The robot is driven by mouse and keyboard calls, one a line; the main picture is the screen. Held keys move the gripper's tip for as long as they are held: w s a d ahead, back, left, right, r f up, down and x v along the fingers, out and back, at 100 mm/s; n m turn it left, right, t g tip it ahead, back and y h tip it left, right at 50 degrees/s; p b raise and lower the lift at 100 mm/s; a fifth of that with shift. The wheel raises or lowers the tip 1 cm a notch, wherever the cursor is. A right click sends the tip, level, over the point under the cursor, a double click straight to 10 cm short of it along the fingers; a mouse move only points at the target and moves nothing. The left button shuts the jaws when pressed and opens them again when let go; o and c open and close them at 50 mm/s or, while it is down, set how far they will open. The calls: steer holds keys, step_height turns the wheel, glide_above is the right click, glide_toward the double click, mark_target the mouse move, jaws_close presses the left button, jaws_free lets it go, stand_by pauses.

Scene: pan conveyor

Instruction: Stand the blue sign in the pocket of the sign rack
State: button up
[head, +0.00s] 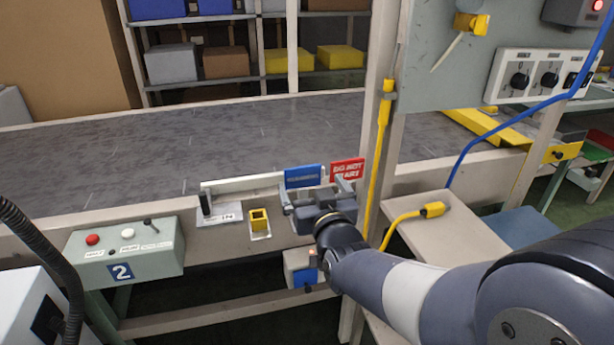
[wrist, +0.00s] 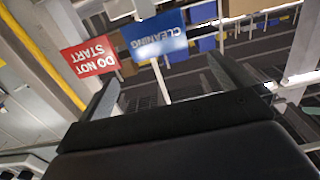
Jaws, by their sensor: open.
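The blue sign (head: 303,176), a rectangular plate with white lettering, stands just behind my gripper (head: 317,192) in the head view. In the wrist view the blue sign (wrist: 155,36) appears upside down and reads CLEANING. Its thin white post shows between the two spread fingers (wrist: 165,92), with gaps on both sides. My gripper is open and holds nothing. A red DO NOT START sign (head: 347,170) stands to the right of the blue one. A yellow square pocket (head: 259,221) is on the rail to the left; I cannot tell whether it belongs to the sign rack. The signs' feet are hidden.
A grey conveyor belt (head: 150,160) runs behind the rail. A control box (head: 125,252) marked 2 is at left. A post with a yellow cable (head: 381,150) stands close right of my gripper. A beige table (head: 455,228) and a blue cable (head: 500,122) are farther right.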

mark_target(304, 169)
steer(key=shift+s+d, duration=0.25)
steer(key=shift+s, duration=0.8)
steer(key=shift+s+d, duration=0.2)
steer(key=shift+s, duration=0.85)
steer(key=shift+w, duration=0.15)
steer(key=w, duration=0.3)
steer(key=w+a, duration=0.1)
steer(key=w, duration=0.3)
steer(key=w+a, duration=0.1)
steer(key=w, duration=0.2)
steer(key=shift+w+a, duration=0.1)
steer(key=shift+w, duration=0.15)
steer(key=shift+r, duration=0.35)
